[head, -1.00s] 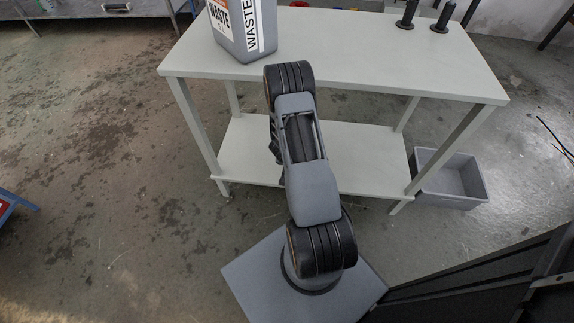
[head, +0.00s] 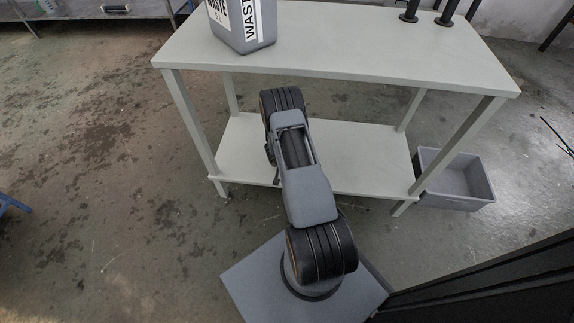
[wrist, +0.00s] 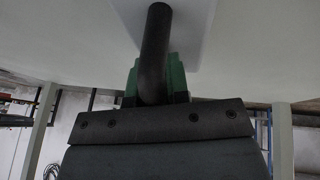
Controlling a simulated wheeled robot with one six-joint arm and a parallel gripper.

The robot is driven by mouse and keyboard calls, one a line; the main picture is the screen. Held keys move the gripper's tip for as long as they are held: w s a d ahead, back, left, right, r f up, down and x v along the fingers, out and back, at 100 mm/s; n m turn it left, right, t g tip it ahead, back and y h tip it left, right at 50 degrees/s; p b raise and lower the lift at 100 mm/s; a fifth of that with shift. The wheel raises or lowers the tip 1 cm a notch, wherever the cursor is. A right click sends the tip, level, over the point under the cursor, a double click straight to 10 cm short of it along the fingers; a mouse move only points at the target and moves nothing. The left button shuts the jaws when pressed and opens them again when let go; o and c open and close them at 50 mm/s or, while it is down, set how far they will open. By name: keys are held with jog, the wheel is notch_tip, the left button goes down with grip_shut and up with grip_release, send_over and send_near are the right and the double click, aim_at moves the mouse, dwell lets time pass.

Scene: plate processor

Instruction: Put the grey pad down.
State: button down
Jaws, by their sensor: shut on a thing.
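My gripper (wrist: 155,87) shows in the wrist view as a dark grey body with green fingers. They are shut around a black round handle (wrist: 155,45). A light grey, round-cornered plate, which looks like the grey pad (wrist: 192,25), shows behind the handle's far end. Whether the pad touches the pale surface (wrist: 255,45) behind it, I cannot tell. In the head view my arm reaches toward the pale two-level table, and the gripper and pad are hidden behind it. The table has a top (head: 350,50) and a lower shelf (head: 365,165).
A grey waste container (head: 240,30) stands at the top's back left. Black posts (head: 447,12) stand at its back right. A grey open bin (head: 455,180) sits on the floor right of the table. Table legs (head: 188,120) flank the shelf. The middle of the tabletop is clear.

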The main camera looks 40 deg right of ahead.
jog(key=c, duration=1.1)
grip_release()
jog(key=w+a+r+n+t+y+p, duration=0.15)
jog(key=a+r, duration=0.45)
jog(key=r, duration=0.6)
jog(key=a+r+n+t+y+p, duration=0.1)
jog(key=a+r+n+y+p, duration=0.1)
jog(key=a+r, duration=0.7)
jog(key=w+a+r+n+t+y+p, duration=0.15)
jog(key=a+r, duration=0.25)
jog(key=r, duration=1)
jog(key=s+a+r+n+g+y, duration=0.1)
jog(key=s+a+r, duration=0.2)
jog(key=s+r, duration=0.15)
jog(key=s+a+r+n+y, duration=0.1)
jog(key=s+a+r+n, duration=0.1)
jog(key=s+a+r, duration=0.3)
jog(key=s+d+r+g+h, duration=0.2)
jog(key=s+d, duration=0.1)
jog(key=s, duration=0.8)
jog(key=shift+d, duration=0.35)
